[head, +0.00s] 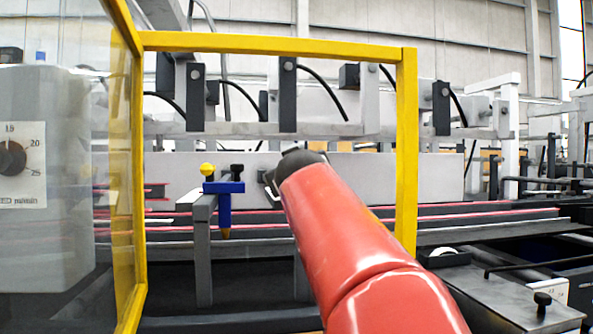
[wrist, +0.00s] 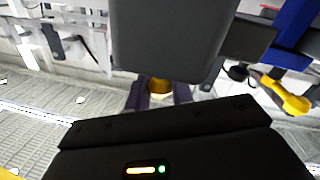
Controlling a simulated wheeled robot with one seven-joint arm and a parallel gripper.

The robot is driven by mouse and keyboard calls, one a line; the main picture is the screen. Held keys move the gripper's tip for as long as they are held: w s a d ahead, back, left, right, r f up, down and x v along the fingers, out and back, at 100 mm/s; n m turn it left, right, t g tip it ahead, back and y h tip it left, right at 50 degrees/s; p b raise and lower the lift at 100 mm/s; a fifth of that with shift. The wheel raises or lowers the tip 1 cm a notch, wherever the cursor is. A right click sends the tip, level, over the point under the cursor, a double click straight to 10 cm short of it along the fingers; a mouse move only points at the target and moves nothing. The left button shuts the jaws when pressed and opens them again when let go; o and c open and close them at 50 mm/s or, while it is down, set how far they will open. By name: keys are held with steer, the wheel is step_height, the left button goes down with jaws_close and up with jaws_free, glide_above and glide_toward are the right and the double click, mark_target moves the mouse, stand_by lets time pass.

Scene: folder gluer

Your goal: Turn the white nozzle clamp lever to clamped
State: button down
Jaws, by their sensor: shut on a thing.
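My gripper (wrist: 158,98) is at the end of my red arm, right of the blue nozzle holder in the head view. In the wrist view its two dark fingers are closed on a shaded golden-yellow knob (wrist: 159,84), which looks like the end of the white nozzle clamp lever. The rest of the lever is hidden by my gripper, so its angle cannot be told. In the head view a small pale piece (head: 271,187) shows by the fingertips; I cannot tell whether it is the white nozzle.
A blue nozzle holder (head: 226,188) with a yellow ball knob (head: 208,169) and a black knob (head: 237,171) stands close by, on a grey rail. A yellow guard frame (head: 406,150) surrounds the opening. A grey machine with a dial (head: 12,158) is at left.

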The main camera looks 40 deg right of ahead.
steer(key=c, duration=1.3)
jaws_free()
steer(key=shift+o, duration=0.2)
steer(key=b+v, duration=0.2)
steer(key=v, duration=0.6)
